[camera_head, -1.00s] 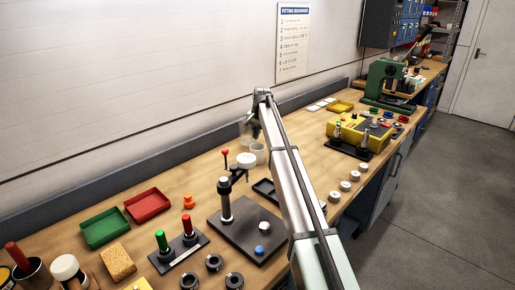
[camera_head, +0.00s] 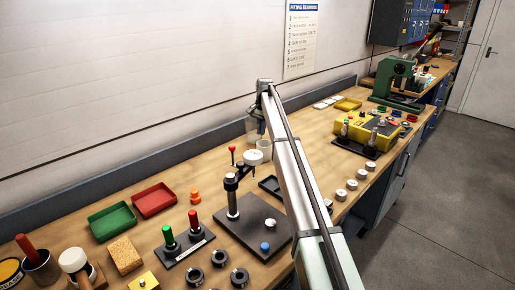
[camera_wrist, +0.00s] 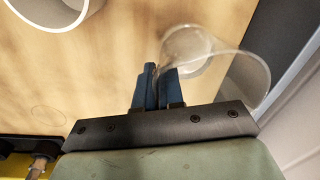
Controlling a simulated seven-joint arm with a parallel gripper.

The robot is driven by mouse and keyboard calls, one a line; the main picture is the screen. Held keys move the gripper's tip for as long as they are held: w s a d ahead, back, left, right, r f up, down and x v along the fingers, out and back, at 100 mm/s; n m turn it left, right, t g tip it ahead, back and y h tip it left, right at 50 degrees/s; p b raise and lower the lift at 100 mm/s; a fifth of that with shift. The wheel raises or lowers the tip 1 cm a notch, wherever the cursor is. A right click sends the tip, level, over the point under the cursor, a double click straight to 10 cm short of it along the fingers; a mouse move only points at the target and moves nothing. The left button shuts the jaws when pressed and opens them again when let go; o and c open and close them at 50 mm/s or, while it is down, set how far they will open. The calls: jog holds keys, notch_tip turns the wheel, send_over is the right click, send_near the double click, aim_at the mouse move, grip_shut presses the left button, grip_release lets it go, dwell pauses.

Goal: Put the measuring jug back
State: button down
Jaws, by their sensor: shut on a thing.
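The measuring jug (camera_head: 251,131) is a clear, see-through vessel near the back of the bench, below the end of my arm. In the wrist view the jug (camera_wrist: 236,78) lies right of my gripper's blue fingers, its round base seen through the clear wall. My gripper (camera_wrist: 157,86) is shut on the jug at its near-left side; I cannot tell whether on the handle or the wall. Whether the jug touches the bench is unclear. In the head view my arm partly hides the fingers.
A white-rimmed round container (camera_wrist: 84,18) stands close by, left of the jug in the wrist view. A faint ring outline (camera_wrist: 47,116) marks the bare wood. A black stand (camera_head: 232,200) and a yellow unit (camera_head: 365,132) flank my arm. The wall runs behind.

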jog(key=s+a+r+m, duration=0.4)
jog(key=s+a+m, duration=0.2)
jog(key=s+a, duration=0.6)
jog(key=s+a+r+m, duration=0.4)
jog(key=s+a+m, duration=0.3)
jog(key=s, duration=0.9)
jog(key=shift+n+h, duration=0.3)
jog(key=shift+h, duration=0.1)
jog(key=shift+w+a+f, duration=0.1)
jog(key=shift+a+f, duration=0.05)
jog(key=shift+f, duration=1.35)
jog(key=shift+w+a+f, duration=0.1)
jog(key=shift+a+f, duration=0.1)
jog(key=shift+f, duration=1.35)
jog(key=shift+a+f, duration=0.15)
jog(key=shift+f, duration=1.35)
jog(key=shift+f, duration=0.15)
jog(key=c, duration=1.3)
grip_release()
jog(key=shift+o, duration=0.2)
notch_tip(320, 180, up, 12)
jog(key=shift+s, duration=0.45)
jog(key=shift+a, duration=0.1)
